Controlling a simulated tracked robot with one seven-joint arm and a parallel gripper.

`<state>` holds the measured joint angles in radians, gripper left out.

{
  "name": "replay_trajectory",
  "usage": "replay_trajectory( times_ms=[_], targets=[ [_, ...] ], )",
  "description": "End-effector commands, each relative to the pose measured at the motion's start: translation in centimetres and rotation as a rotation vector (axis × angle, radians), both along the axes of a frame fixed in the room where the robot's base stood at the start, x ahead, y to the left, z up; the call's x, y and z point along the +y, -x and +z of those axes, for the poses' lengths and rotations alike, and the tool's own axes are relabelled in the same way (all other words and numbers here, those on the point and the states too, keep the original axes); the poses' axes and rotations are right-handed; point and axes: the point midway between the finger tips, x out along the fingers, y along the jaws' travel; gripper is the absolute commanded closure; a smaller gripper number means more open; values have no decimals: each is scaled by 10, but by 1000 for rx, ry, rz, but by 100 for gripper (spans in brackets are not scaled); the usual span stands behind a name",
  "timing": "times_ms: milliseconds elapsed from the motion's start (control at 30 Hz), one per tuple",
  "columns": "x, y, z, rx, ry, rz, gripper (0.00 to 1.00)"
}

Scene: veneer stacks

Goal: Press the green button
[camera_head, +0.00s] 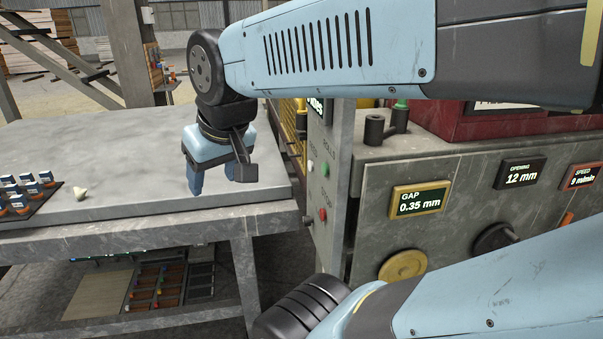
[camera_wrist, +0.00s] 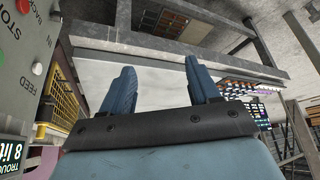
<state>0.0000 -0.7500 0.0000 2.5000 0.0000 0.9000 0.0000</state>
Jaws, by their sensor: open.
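The grey control panel (camera_head: 321,190) stands at the right of the table, on the machine's end. A small green button (camera_head: 322,168) shows on it, with a red button (camera_head: 322,214) lower down. My gripper (camera_head: 220,177) is open and empty, over the table's right part, left of the panel and apart from it. In the wrist view my gripper's two blue fingers (camera_wrist: 158,72) are spread with nothing between them.
The grey table (camera_head: 120,160) has a clear middle; a dark tray of small blue-and-white items (camera_head: 27,190) lies at its left. The machine (camera_head: 460,190) with dials and displays stands right of the panel. A yellow mesh guard (camera_head: 291,130) is behind.

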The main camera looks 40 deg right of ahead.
Motion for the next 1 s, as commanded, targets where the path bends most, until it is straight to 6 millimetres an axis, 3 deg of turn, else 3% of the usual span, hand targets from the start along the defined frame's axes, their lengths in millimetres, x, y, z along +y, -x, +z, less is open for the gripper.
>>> replay_trajectory(
  times_ms=[433,1000],
  targets=[
    [0,0,0,0,0,0,39],
    [0,0,0,0,0,0,94]
  ],
)
